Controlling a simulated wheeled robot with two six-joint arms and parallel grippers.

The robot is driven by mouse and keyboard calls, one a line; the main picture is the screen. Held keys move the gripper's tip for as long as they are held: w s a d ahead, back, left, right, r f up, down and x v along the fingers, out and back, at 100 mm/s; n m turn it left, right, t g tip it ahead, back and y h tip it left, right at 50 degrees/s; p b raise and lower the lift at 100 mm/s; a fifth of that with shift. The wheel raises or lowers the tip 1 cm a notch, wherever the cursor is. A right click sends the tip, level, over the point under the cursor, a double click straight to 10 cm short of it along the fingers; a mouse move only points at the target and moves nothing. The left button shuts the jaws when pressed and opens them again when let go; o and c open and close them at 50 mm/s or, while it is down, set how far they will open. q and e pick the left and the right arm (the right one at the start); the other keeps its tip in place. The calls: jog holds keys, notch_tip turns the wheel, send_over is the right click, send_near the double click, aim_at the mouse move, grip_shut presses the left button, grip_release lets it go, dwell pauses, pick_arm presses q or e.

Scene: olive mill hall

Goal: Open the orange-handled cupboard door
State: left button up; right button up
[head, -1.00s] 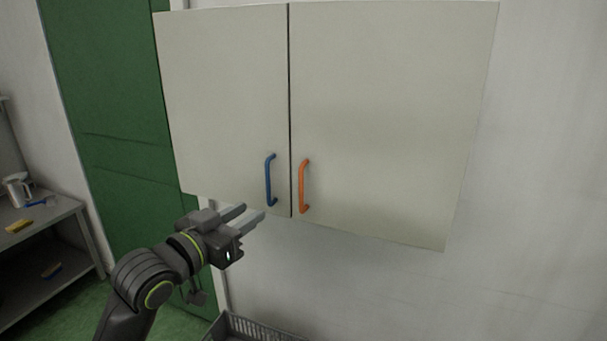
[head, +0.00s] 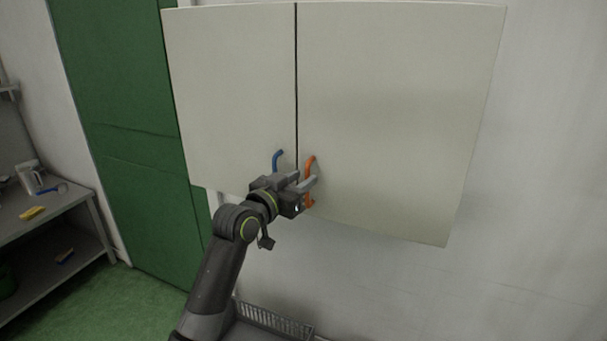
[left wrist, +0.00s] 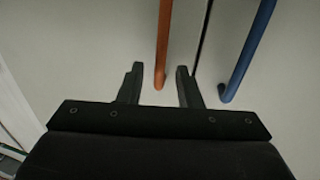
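The orange handle (head: 311,162) is a vertical bar on the right cupboard door (head: 390,120), near the seam between the doors. The blue handle (head: 277,160) is on the left door (head: 230,95); its lower part is hidden behind my gripper. My left gripper (head: 308,183) is open at the orange handle, covering its middle in the head view. In the left wrist view, the orange handle (left wrist: 163,45) runs down between my open left fingers (left wrist: 158,80), with a gap on both sides. The blue handle (left wrist: 247,52) lies outside the fingers. Both doors look shut. My right gripper is not seen.
A grey crate (head: 270,320) stands below the cupboard. A green door (head: 125,130) is to the left, then a grey bench (head: 75,205) with a jug (head: 30,178) and a yellow brush (head: 33,213). The wall right of the cupboard is bare.

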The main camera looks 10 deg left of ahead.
pick_arm(q)
jog(key=shift+w+d, duration=0.3)
jog(key=shift+w, duration=0.35)
grip_shut()
